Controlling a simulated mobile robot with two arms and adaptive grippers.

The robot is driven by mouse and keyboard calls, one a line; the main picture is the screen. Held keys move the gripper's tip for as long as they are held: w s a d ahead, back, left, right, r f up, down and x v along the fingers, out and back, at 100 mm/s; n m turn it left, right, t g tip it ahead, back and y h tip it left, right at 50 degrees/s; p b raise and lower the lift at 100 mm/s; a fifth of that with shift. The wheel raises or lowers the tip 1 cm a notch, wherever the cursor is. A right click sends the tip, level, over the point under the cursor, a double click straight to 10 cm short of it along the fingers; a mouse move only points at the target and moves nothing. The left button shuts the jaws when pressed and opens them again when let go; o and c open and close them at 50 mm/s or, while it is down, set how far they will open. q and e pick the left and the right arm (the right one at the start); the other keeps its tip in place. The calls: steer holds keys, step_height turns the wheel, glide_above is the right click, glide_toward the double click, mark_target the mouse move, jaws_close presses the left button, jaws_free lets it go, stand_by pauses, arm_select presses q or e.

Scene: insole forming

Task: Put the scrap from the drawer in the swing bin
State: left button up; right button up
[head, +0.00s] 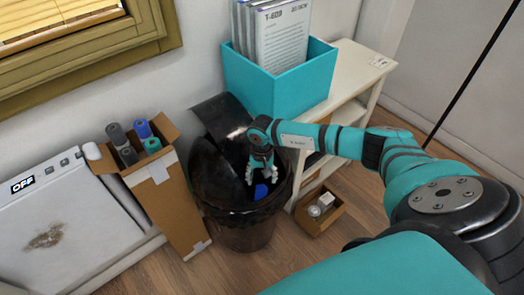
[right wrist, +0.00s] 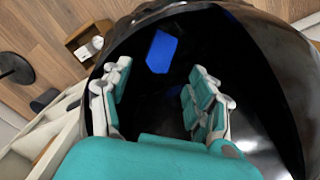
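The black swing bin (head: 236,228) stands on the floor in front of the wall, with its dark lid tilted up at the back. My right gripper (head: 262,174) points down into the bin's opening. In the right wrist view its fingers (right wrist: 160,85) are spread apart with nothing between them. A flat blue piece, apparently the scrap (head: 261,191), is just below the fingertips, within the bin's opening. It also shows beyond the fingertips in the right wrist view (right wrist: 161,51). I cannot tell whether it is resting or falling. My left gripper is out of view.
A white shelf (head: 352,82) stands right of the bin, with a teal file box (head: 262,85) on top. A cardboard box (head: 175,205) with rolls stands close on the bin's left. A white machine marked OFF (head: 75,220) is at far left. Some wooden floor is clear in front.

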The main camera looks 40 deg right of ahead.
steer(key=shift+o, duration=0.4)
steer(key=shift+r, duration=0.1)
step_height(320, 180, up, 12)
stand_by(0.7)
